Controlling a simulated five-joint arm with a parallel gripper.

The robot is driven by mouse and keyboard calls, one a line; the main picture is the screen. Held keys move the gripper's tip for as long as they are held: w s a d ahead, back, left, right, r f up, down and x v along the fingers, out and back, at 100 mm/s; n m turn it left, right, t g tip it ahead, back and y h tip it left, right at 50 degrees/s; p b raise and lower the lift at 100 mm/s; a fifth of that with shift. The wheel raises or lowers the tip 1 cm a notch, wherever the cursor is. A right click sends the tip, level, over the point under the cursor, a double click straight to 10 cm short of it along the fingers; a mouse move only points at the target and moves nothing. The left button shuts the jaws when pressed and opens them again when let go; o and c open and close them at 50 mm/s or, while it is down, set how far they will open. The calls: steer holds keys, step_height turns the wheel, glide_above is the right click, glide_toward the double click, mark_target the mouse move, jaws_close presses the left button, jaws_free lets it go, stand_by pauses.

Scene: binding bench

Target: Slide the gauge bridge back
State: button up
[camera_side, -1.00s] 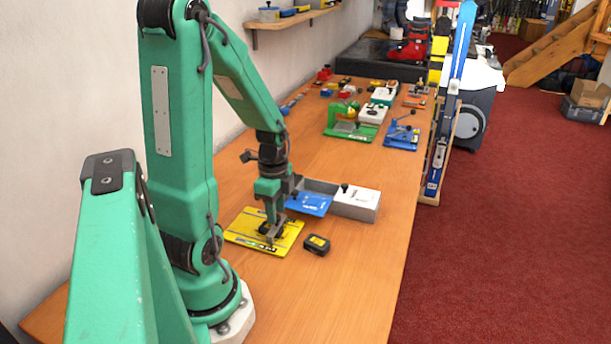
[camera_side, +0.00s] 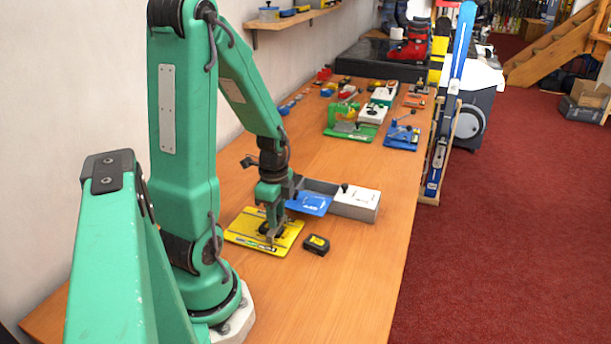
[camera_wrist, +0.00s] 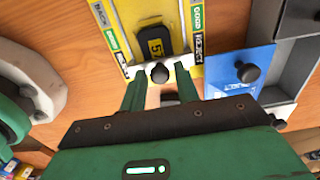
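A yellow gauge plate (camera_side: 248,225) with GOOD and REJECT strips lies on the bench and shows in the wrist view (camera_wrist: 115,13). The pale metal gauge bridge (camera_wrist: 186,61) crosses the plate, with a round black knob (camera_wrist: 160,73) on it. A black block marked 57 (camera_wrist: 155,45) sits on the plate just beyond the bridge. My gripper (camera_wrist: 160,76) is low over the plate, its green fingers apart on either side of the knob. I cannot tell if they touch the bridge. In the side view my gripper (camera_side: 272,239) hides much of the bridge.
A small black-and-yellow block (camera_side: 316,245) lies on the bench right of the plate. A grey tray (camera_side: 320,186) with a blue plate (camera_side: 308,204) and a white lid (camera_side: 356,197) stands behind. Other coloured fixtures stand farther back. The front right bench is clear.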

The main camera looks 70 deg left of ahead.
steer(key=c, duration=0.4)
steer(key=shift+o, duration=0.2)
steer(key=shift+s+a, duration=2.7)
steer(key=shift+a, duration=0.1)
steer(key=o, duration=0.4)
steer(key=shift+d+r, duration=0.1)
steer(key=shift+r, duration=0.05)
